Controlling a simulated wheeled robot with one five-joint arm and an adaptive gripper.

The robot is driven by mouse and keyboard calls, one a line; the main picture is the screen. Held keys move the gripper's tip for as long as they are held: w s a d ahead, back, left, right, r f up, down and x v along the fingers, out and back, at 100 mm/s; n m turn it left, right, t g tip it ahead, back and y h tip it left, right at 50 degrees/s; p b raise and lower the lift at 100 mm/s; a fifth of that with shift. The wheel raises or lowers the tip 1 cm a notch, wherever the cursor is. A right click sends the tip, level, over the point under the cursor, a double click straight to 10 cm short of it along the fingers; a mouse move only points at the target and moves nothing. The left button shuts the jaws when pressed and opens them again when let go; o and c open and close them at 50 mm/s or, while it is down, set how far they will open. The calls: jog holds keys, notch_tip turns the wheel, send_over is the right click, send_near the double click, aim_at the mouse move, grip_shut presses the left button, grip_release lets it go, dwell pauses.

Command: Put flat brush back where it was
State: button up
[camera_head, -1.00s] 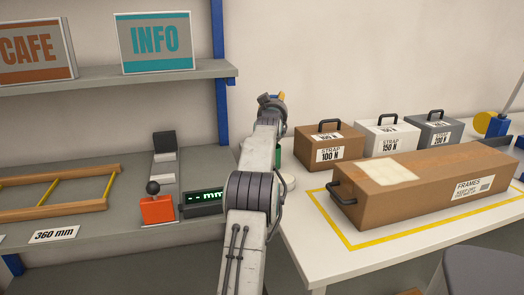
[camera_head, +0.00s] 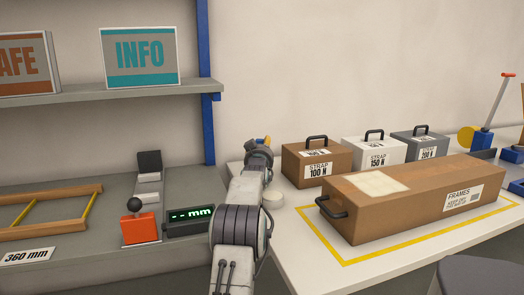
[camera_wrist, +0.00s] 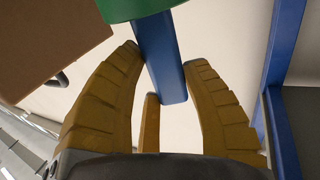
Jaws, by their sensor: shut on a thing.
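In the wrist view, my gripper (camera_wrist: 165,60) has its yellow fingers closed around a blue bar (camera_wrist: 158,55). A green part (camera_wrist: 140,8) sits at the bar's far end, cut off by the frame's top edge. This looks like the flat brush's handle, but no bristles show. In the head view my gripper (camera_head: 264,144) is above the left back part of the white table (camera_head: 290,235), left of the strap boxes. My arm hides what it holds there.
Strap boxes (camera_head: 316,165) stand along the wall. A long FRAMES carton (camera_head: 400,205) lies inside a yellow outline. Left are a grey bench with a wooden frame (camera_head: 50,212), an orange lever unit (camera_head: 140,229) and a display (camera_head: 192,217). A blue post (camera_head: 207,130) rises beside my arm.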

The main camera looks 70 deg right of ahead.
jog(key=o, duration=1)
